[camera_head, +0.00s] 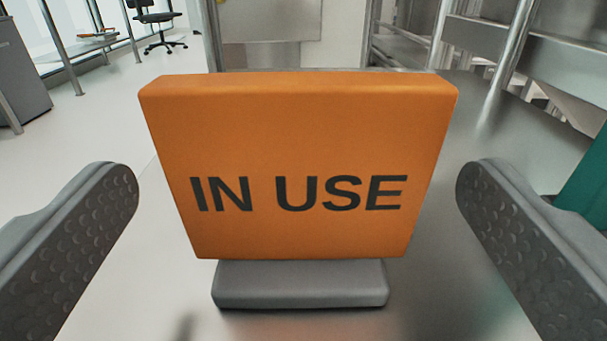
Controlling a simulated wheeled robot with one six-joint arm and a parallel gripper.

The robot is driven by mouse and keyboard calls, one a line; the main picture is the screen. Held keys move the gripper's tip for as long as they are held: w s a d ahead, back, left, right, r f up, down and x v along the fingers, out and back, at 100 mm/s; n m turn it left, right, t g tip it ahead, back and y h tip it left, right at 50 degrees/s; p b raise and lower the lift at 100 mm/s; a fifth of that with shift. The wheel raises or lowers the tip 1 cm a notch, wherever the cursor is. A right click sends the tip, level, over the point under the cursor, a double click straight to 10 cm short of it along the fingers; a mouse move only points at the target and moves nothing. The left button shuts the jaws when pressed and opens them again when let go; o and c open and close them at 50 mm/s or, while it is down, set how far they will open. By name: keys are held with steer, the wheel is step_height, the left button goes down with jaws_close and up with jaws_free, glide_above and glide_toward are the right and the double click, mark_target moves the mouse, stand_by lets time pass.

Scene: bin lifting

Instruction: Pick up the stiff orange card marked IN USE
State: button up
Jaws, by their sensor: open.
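The orange card (300,135) with the dark words IN USE stands upright in the middle of the view, facing me. Its lower edge meets a grey base block (300,284) on a shiny metal surface. My gripper (298,190) is open. One textured grey finger is to the left of the card and the other to the right, with a gap on each side in the picture. No contact shows between the fingers and the card. How deep the fingertips reach relative to the card is hard to tell.
The metal surface (480,150) runs back to the right. A teal object (588,185) is at the right edge, behind the right finger. Metal shelving (530,50) stands at the back right. A grey cabinet (18,75), a table and an office chair (155,18) are far left.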

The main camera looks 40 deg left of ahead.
mark_target(299, 188)
steer(key=shift+x, duration=1.55)
steer(key=shift+c, duration=0.4)
steer(key=c, duration=1)
steer(key=shift+o, duration=0.2)
